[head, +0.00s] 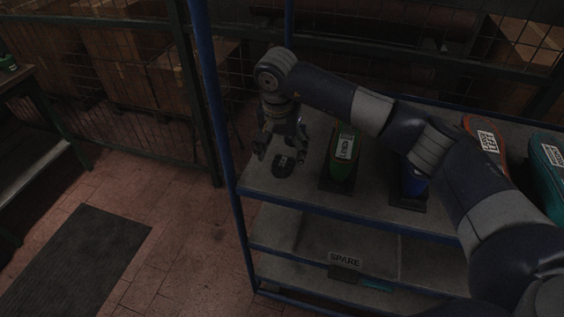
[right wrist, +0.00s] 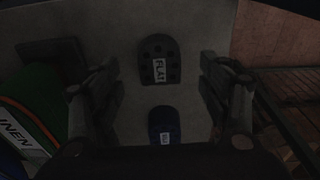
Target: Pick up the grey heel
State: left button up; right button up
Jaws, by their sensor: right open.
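The grey heel (right wrist: 160,58) is a dark, rounded block with dots and a white label reading FLAT. It lies on the shelf top between the fingers of my right gripper (right wrist: 160,80) in the right wrist view, apart from both. In the head view the heel (head: 284,166) lies just below my right gripper (head: 280,155), which is open, empty and pointing down. A second, dark blue heel (right wrist: 164,124) with a white label lies close by in the right wrist view; the gripper seems to hide it in the head view. My left gripper is out of view.
A green shoe form (head: 342,165) stands right of the gripper, with a blue one (head: 412,188) beyond it, partly behind my arm. Orange (head: 484,137) and teal (head: 549,165) ones stand farther right. A blue post (head: 211,90) rises at the shelf's left corner.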

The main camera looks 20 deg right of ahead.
aim_at(282, 164)
notch_tip(282, 164, down, 3)
jog(key=shift+d+p, duration=0.1)
jog(key=shift+p, duration=0.45)
jog(key=shift+w+f, duration=0.15)
jog(key=shift+f, duration=0.05)
jog(key=c, duration=1.2)
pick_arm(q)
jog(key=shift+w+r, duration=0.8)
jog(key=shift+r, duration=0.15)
pick_arm(e)
jog(key=shift+o, duration=0.2)
